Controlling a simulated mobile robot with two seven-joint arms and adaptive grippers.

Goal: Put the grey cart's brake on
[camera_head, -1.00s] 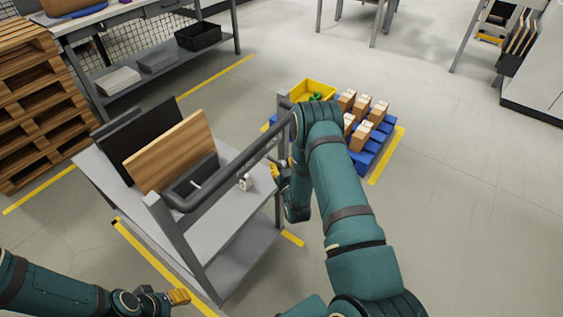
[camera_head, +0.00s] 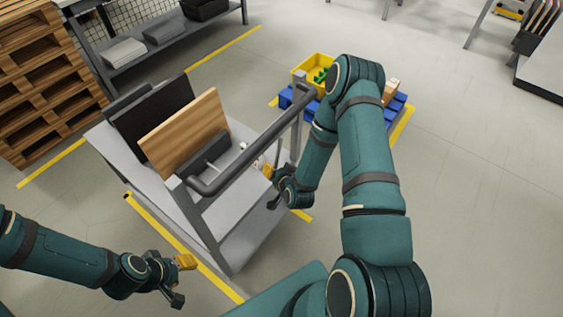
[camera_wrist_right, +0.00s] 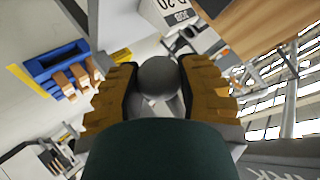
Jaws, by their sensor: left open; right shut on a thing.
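The grey cart (camera_head: 235,216) stands left of centre in the head view, with a dark push handle (camera_head: 245,152) along its near side. My right gripper (camera_head: 272,188) is low at the cart's right side, beside the handle post. In the right wrist view my right gripper (camera_wrist_right: 158,82) is shut on a dark round knob (camera_wrist_right: 157,74), held between its two yellow-padded fingers. The knob's stem and its joint to the cart are mostly hidden, so the brake's state cannot be told. My left gripper (camera_head: 181,280) is open and empty at the lower left, apart from the cart.
A wooden board (camera_head: 186,133) and a black panel (camera_head: 150,115) stand on the cart. A blue pallet (camera_head: 398,118) with a yellow bin (camera_head: 312,68) lies beyond it. Wooden pallets (camera_head: 40,85) are stacked left.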

